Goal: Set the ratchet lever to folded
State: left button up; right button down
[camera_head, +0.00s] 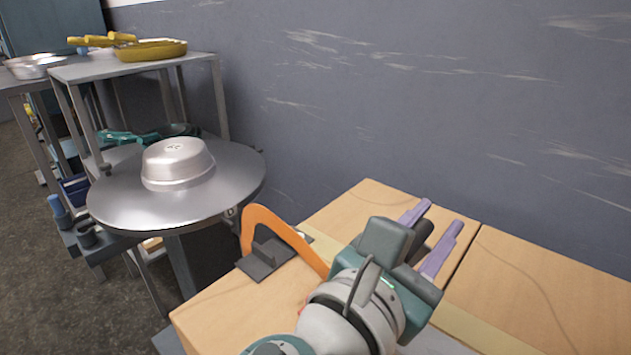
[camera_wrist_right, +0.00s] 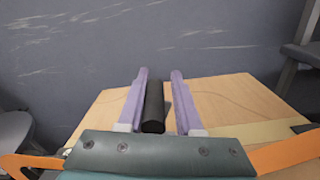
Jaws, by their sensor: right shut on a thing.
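My right gripper (camera_head: 441,216), with purple fingers, is low over the wooden boxes. In the right wrist view the gripper (camera_wrist_right: 160,73) has a black cylinder (camera_wrist_right: 153,106), apparently the ratchet lever's grip, between its fingers. The cylinder lies close along the left finger, with a narrow gap showing on the right. In the head view only part of the black cylinder (camera_head: 423,239) shows. An orange strap (camera_head: 262,214) arches up and runs under my right wrist. The ratchet body and the lever's angle are hidden behind the gripper. My left gripper is out of view.
A round metal table (camera_head: 115,208) bears an upturned silver pan (camera_head: 178,163) at the left. A dark grey bracket (camera_head: 266,262) sits at the wooden box's (camera_head: 215,318) edge. A grey shelf (camera_head: 140,67) holds a yellow pan (camera_head: 152,51). The wall (camera_head: 420,100) stands close behind the boxes.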

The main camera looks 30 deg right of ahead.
jog(key=shift+s+d+f, duration=0.1)
jog(key=shift+s, duration=0.05)
dwell(0.8)
jog(key=shift+s+d+f+m+b, duration=0.15)
jog(key=shift+s+d+f+m, duration=0.2)
jog(key=shift+s+f+m, duration=0.45)
jog(key=shift+s+d+f+m+b, duration=0.15)
jog(key=shift+s+d+f+m, duration=0.3)
jog(key=shift+s+m, duration=0.5)
jog(key=shift+s+d+f+m+b, duration=0.15)
jog(key=shift+s+d+f+m, duration=0.1)
jog(key=shift+s+f+m, duration=0.65)
jog(key=shift+w+r, duration=0.15)
jog(key=c, duration=0.8)
grip_release()
jog(key=shift+w, duration=0.1)
jog(key=shift+o, duration=0.2)
jog(key=shift+r, duration=0.1)
